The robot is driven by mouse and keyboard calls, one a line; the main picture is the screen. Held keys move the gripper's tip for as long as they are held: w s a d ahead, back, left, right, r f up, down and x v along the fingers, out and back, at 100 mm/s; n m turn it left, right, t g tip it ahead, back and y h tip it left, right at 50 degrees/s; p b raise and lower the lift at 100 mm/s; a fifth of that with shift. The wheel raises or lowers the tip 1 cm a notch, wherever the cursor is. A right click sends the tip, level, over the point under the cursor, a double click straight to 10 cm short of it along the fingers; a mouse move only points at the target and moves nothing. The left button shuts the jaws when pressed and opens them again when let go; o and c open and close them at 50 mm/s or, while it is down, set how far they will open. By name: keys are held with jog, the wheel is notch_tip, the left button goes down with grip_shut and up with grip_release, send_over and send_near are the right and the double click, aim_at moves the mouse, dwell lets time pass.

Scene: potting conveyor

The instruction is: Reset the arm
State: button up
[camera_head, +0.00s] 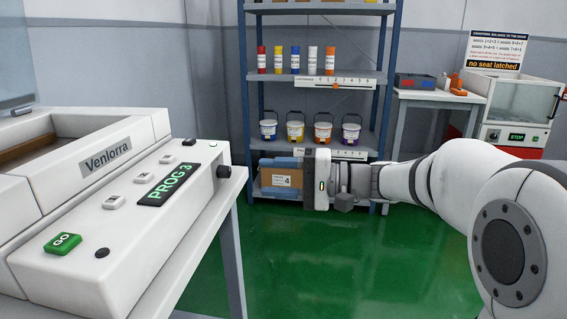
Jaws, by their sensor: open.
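My arm (440,180) reaches in from the right edge and stretches left across the picture, in front of the lower part of the shelf rack. My gripper (283,177) is at its end, pointing left, with its jaws open and apart. I see nothing held in it. A cardboard box marked 4 (290,178) on the bottom shelf shows behind the jaws; I cannot tell how far behind. The gripper body hides part of that shelf.
A white Venlorra machine (120,200) with a green GO button (62,243) and PROG 3 display (166,184) stands at left. The blue rack (310,145) holds bottles and several buckets. A glass-fronted STOP unit (515,110) is at right. Green floor (340,265) is clear.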

jog(key=s+d+r+h+p, duration=0.3)
jog(key=s+h+p, duration=0.25)
jog(key=p, duration=0.35)
jog(key=s+d+r+h+p, duration=0.2)
jog(key=s+d+h+p, duration=0.3)
jog(key=p, duration=0.4)
jog(key=s+d+r+t+h+p, duration=0.1)
jog(key=s+d+r+h+p, duration=0.6)
jog(key=d+p, duration=0.6)
notch_tip(320, 180, up, 2)
jog(key=shift+s+r+n+p, duration=0.1)
jog(key=shift+s+n+p, duration=0.35)
jog(key=shift+p, duration=0.6)
